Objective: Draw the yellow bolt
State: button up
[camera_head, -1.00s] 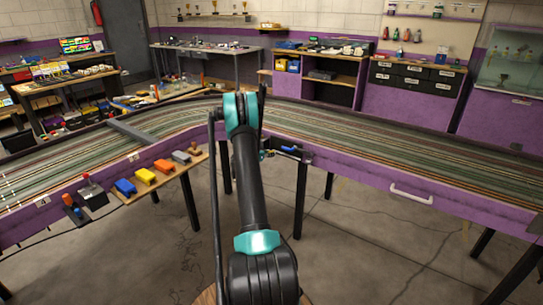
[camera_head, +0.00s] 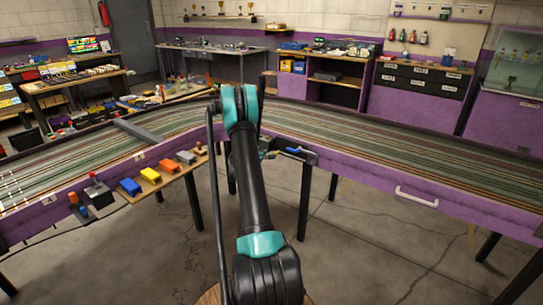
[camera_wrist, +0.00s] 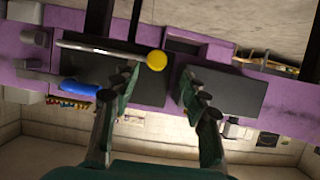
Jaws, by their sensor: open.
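The yellow bolt shows in the wrist view as a round yellow knob (camera_wrist: 156,61) on the end of a thin metal rod (camera_wrist: 100,49) running left along the purple panel. My gripper (camera_wrist: 160,73) is open, with one finger on each side of the line to the knob. The knob lies between and just beyond the fingertips, nearer the left one. I cannot tell whether either finger touches it.
A blue handle (camera_wrist: 80,88) sits left of the fingers in the wrist view; a blue lever (camera_head: 298,150) shows on the purple track edge (camera_head: 360,181). A wooden shelf (camera_head: 170,181) with coloured blocks is at left. A white handle (camera_head: 416,196) is at right.

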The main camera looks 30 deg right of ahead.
jog(key=shift+v, duration=1.65)
